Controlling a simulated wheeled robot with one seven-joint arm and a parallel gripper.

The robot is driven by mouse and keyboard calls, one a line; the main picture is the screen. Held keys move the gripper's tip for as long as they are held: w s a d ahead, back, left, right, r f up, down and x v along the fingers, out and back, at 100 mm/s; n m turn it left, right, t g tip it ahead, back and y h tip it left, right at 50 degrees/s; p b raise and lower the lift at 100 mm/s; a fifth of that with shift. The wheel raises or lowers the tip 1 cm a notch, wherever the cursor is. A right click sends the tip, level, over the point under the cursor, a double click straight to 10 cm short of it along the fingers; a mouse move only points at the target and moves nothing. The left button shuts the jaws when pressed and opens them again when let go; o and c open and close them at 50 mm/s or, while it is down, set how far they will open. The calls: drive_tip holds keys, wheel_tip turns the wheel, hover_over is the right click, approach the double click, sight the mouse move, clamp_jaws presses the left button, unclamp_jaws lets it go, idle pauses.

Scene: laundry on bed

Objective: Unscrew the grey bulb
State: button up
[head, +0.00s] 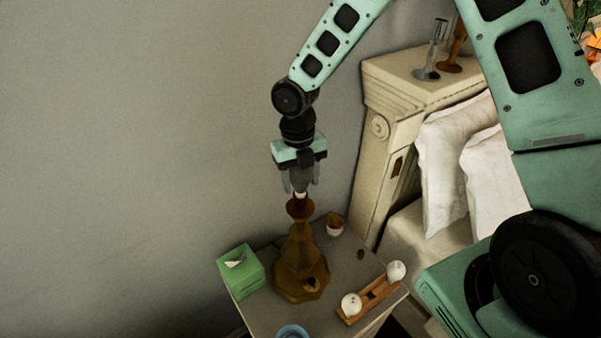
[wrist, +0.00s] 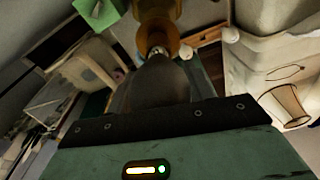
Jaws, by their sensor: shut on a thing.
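The grey bulb (head: 300,179) is between the fingers of my gripper (head: 301,184), which points straight down and is shut on it. In the wrist view the bulb (wrist: 161,84) is large and dark, with its bright metal screw base (wrist: 157,52) showing at the far end. The brown lamp stand (head: 299,258) stands upright on the bedside table, directly below the bulb. Its socket (head: 300,207) is right under the screw base. I cannot tell whether the base still touches the socket.
The bedside table (head: 262,308) holds a green tissue box (head: 241,272), a wooden holder (head: 369,299) with two white bulbs (head: 351,304), a small cup (head: 335,226) and a blue round object (head: 291,332). The bed headboard (head: 378,150) and white pillows (head: 452,160) stand to the right.

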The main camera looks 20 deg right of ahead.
idle(0.4)
drive_tip(key=shift+r+n+p, duration=0.15)
drive_tip(key=shift+n+p, duration=0.55)
drive_tip(key=shift+n, duration=1.2)
drive_tip(key=n, duration=0.3)
drive_tip(key=shift+h, duration=0.4)
drive_tip(key=shift+d+n+t, duration=0.1)
drive_tip(key=shift+n+t, duration=0.2)
drive_tip(key=shift+n, duration=1.6)
